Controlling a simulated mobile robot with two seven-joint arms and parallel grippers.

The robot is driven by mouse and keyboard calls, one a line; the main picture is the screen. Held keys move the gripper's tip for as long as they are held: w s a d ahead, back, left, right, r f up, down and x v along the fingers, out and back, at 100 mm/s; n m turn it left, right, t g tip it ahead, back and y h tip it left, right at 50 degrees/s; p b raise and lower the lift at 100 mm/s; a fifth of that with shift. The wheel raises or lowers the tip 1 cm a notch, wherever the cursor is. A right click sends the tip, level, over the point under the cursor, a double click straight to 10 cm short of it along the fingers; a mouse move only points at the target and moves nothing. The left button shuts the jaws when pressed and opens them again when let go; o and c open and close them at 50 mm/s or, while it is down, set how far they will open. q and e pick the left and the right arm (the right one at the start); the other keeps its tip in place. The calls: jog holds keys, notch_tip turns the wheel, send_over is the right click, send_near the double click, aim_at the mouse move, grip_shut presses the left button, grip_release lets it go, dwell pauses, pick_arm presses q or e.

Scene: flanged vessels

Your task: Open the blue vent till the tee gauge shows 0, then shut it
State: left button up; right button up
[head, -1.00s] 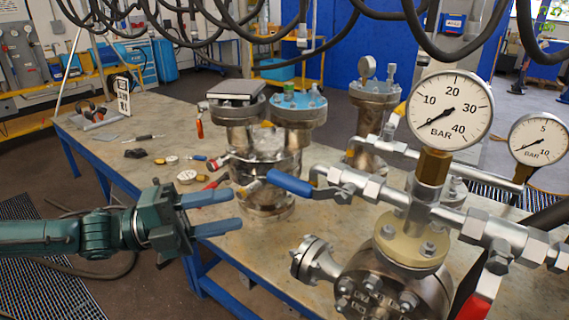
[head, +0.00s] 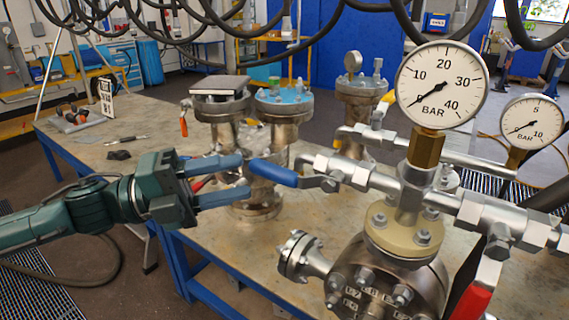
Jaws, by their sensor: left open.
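The blue vent lever (head: 274,173) sticks out to the left from a small valve (head: 333,177) on the tee's side branch. In the picture it runs roughly in line with that branch. The large tee gauge (head: 441,85), marked in BAR up to 40, stands on a brass fitting above the tee. Its needle points to the lower left, near the low end of the scale. My left gripper (head: 246,177) is open, its two blue fingers pointing right, with their tips at the lever's free end. I cannot tell whether they touch it. My right gripper is not in view.
A smaller gauge (head: 533,120) stands at the right. A red lever (head: 471,303) hangs below the tee's right branch. Flanged vessels (head: 284,108) stand on the workbench (head: 130,162) behind the vent. Black hoses (head: 255,40) hang across the top.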

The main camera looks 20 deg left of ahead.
aim_at(285, 169)
pick_arm(q)
jog(key=p+x, duration=0.2)
jog(key=x, duration=0.1)
jog(key=p+x, duration=0.2)
jog(key=x, duration=0.1)
jog(key=shift+w+d+r, duration=0.15)
jog(key=shift+d+r, duration=0.15)
jog(key=shift+d, duration=0.05)
jog(key=shift+w+d, duration=0.25)
jog(key=shift+d, duration=0.3)
jog(key=shift+d+f, duration=0.15)
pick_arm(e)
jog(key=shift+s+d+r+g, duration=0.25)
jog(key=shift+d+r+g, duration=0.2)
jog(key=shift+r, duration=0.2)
pick_arm(q)
grip_shut()
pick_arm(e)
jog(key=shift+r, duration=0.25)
